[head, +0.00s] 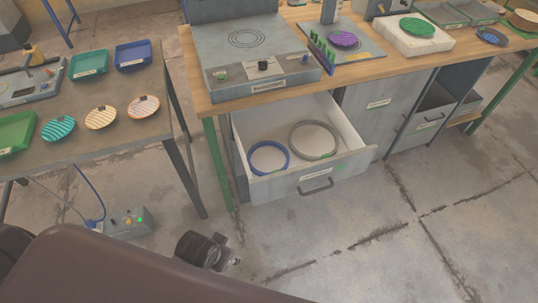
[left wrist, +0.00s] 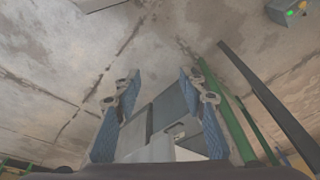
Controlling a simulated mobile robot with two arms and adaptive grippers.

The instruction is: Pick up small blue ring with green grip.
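The small blue ring (head: 252,163) lies flat in the left part of the open drawer (head: 358,156). Its green grip is too small to make out clearly. A larger grey ring (head: 292,140) lies beside it on the right, with a small green spot near its front. My left gripper (left wrist: 160,85) shows in the left wrist view with its two blue-padded fingers spread apart and nothing between them. Drawer fronts and the floor show beyond the fingers; the blue ring is not visible there. My right gripper is in neither view.
The press bench (head: 300,88) overhangs the drawer's back, and its green leg (head: 217,165) stands left of the drawer. A side table (head: 100,150) with trays and striped plates is at left. A control box (head: 128,222) is on the floor. Floor right of the drawer is clear.

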